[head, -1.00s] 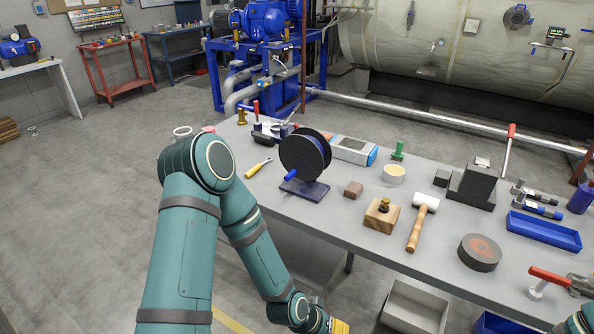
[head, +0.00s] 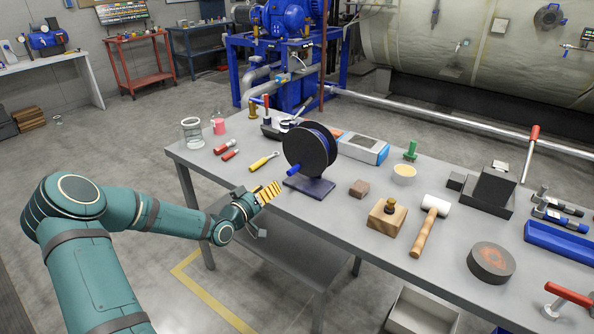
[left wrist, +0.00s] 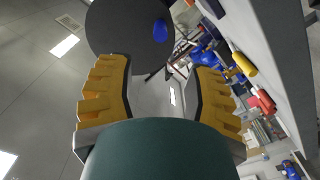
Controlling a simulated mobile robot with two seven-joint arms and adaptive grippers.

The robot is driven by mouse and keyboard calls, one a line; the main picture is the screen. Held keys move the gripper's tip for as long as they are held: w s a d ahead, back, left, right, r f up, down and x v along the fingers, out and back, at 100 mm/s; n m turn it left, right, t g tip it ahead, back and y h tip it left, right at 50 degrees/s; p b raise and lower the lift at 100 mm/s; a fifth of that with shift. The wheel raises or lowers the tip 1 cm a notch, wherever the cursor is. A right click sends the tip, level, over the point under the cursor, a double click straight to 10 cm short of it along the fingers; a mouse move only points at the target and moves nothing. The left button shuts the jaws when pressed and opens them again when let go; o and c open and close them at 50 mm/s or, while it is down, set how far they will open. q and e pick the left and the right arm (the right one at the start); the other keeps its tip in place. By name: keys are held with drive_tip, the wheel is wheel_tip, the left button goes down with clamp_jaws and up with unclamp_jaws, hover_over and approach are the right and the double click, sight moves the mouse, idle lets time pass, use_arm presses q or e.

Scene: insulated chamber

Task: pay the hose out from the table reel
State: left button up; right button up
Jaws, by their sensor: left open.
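The black table reel (head: 306,150) stands upright on its dark base plate (head: 310,188) near the table's left end. Blue hose shows at its rim, and a short blue piece (head: 292,171) sticks out low on its near side; I cannot tell whether this is the hose end or a handle. My left gripper (head: 268,193) is open and empty at the table's near edge, left of the reel and apart from it. In the left wrist view my open yellow fingers (left wrist: 160,88) frame a gap, with the reel's dark disc (left wrist: 122,28) and blue piece (left wrist: 160,31) beyond.
On the grey table (head: 335,222), a yellow-handled tool (head: 263,162) lies left of the reel. A box (head: 363,148) lies behind.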

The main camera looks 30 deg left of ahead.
sight(298, 166)
use_arm(q)
drive_tip(key=w, duration=0.4)
drive_tip(key=w+b, duration=0.1)
drive_tip(key=w, duration=0.4)
drive_tip(key=w+d, duration=0.1)
drive_tip(key=w, duration=0.3)
drive_tip(key=shift+w+b, duration=0.25)
drive_tip(key=shift+b, duration=0.15)
clamp_jaws()
